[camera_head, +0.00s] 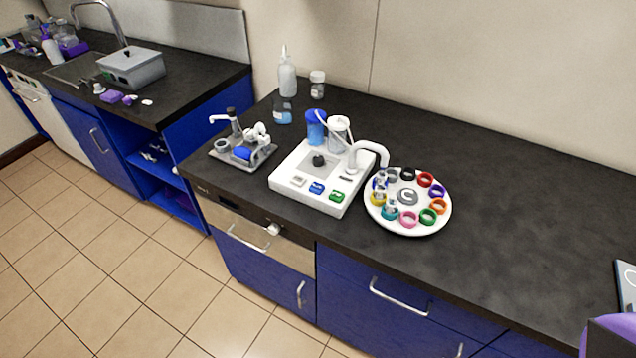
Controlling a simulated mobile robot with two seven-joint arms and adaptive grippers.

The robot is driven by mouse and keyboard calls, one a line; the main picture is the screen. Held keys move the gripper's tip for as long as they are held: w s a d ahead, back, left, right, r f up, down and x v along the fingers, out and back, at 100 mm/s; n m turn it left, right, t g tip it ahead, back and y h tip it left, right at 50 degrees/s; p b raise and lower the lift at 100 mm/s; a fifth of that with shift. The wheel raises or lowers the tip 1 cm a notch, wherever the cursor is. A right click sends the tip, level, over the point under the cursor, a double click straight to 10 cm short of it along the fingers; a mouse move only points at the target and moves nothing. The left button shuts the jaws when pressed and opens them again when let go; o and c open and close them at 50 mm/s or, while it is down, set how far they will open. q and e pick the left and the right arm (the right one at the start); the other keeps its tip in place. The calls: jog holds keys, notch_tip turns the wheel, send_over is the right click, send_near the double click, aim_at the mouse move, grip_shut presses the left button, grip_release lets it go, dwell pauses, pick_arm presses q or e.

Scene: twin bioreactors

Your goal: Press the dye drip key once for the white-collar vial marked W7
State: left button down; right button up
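A white dosing device (290,190) stands on the dark bench. Its front has a pale key (298,181), a blue key (317,188) and a green key (337,196); their symbols are too small to read. A blue cup and a clear beaker stand at its back, and a white curved spout (372,148) reaches right. Under the spout a round white carousel (385,226) holds a ring of coloured collars, among them red (425,180), pink (408,219) and teal. I cannot make out a white collar or the mark W7. Neither gripper is in view.
A small grey apparatus (243,152) stands left of the device, with a wash bottle (287,80) and a jar (317,84) behind. A tablet-like item (627,285) lies at the right edge, near an unclear purple and dark shape (612,330). The bench right of the carousel is clear.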

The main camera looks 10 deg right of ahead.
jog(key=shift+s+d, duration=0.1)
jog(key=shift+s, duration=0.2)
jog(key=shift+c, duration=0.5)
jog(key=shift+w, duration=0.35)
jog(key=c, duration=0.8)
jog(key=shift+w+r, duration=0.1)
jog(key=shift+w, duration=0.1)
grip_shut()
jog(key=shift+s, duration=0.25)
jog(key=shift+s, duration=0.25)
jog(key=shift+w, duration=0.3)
